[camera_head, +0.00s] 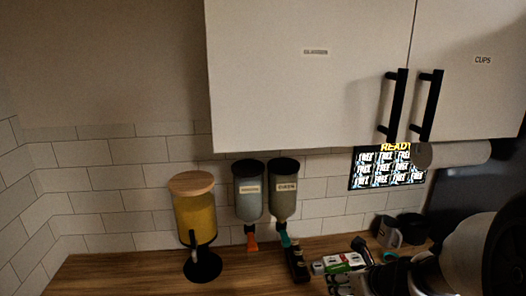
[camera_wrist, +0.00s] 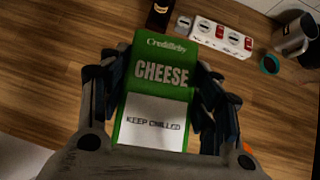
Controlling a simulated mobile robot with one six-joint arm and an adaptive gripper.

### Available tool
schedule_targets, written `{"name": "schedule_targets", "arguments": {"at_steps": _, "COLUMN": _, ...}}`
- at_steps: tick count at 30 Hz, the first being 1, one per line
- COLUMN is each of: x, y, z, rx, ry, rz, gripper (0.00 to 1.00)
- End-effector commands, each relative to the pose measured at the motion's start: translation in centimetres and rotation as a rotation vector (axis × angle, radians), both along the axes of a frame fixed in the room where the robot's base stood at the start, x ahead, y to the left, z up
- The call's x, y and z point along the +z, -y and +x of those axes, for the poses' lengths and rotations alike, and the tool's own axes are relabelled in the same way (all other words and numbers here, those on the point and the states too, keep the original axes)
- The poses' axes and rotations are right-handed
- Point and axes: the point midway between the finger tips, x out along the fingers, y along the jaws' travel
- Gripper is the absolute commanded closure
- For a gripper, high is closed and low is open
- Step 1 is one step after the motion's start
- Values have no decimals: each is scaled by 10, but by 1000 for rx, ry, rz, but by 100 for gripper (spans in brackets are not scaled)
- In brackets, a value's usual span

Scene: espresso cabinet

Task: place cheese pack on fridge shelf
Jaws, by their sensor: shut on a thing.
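The cheese pack (camera_wrist: 160,75) is green with a white "KEEP CHILLED" panel and stands out in the middle of the wrist view. My gripper (camera_wrist: 157,88) is shut on it, with dark fingers along its left and right sides. The pack is over the wooden counter; its height above it is hard to tell. In the head view, my gripper is at the lower right, dark and partly cut off, and a small green patch there may be the pack. No fridge or fridge shelf shows in either view.
A yellow dispenser (camera_head: 196,215) and two wall dispensers (camera_head: 248,190) stand left. White cabinets (camera_head: 310,90) with black handles hang above.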

Motion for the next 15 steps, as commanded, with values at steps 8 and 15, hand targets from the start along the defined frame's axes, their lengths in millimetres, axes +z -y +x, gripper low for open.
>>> {"name": "schedule_targets", "arguments": {"at_steps": 8, "x": 1, "y": -63, "z": -7, "rx": 33, "ry": 26, "rz": -2, "gripper": 78}}
{"name": "schedule_targets", "arguments": {"at_steps": 15, "x": 5, "y": -68, "z": -8, "rx": 31, "ry": 27, "rz": 1, "gripper": 78}}
